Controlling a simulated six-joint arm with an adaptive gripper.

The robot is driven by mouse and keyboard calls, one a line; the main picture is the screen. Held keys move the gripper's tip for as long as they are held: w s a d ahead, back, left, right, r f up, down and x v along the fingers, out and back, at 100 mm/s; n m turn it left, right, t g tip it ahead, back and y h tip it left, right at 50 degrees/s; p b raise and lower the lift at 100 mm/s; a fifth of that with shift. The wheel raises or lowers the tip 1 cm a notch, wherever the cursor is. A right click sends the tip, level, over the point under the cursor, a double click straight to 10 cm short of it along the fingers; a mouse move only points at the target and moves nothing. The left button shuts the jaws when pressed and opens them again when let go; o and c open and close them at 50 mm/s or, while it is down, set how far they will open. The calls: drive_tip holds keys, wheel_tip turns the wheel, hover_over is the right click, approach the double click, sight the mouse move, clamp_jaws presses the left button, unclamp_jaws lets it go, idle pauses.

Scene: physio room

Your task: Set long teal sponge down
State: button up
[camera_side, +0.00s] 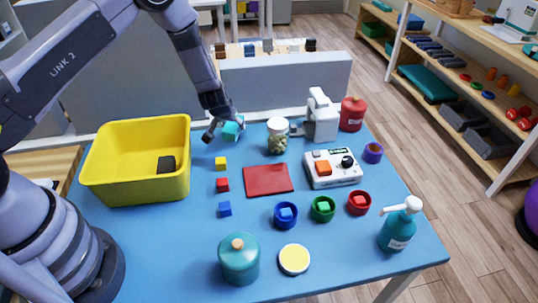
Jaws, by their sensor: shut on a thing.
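My gripper (224,130) is at the back of the blue table, to the right of the yellow bin. It is shut on the teal sponge (232,131), which shows as a small teal block between and beside the dark fingers. Part of the sponge is hidden by the fingers. I cannot tell whether the sponge touches the table (240,260) or is held just above it.
The yellow bin (137,186) holds a dark block. A jar (278,135) stands right of my gripper. Small yellow (221,163), red (222,185) and blue (225,209) cubes lie in front, beside a red mat (268,180). A grey panel (290,88) stands behind.

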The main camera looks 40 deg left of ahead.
drive_tip(key=shift+f, duration=1.2)
drive_tip(key=shift+s+f, duration=0.1)
drive_tip(key=o, duration=0.9)
drive_tip(key=shift+o, duration=0.2)
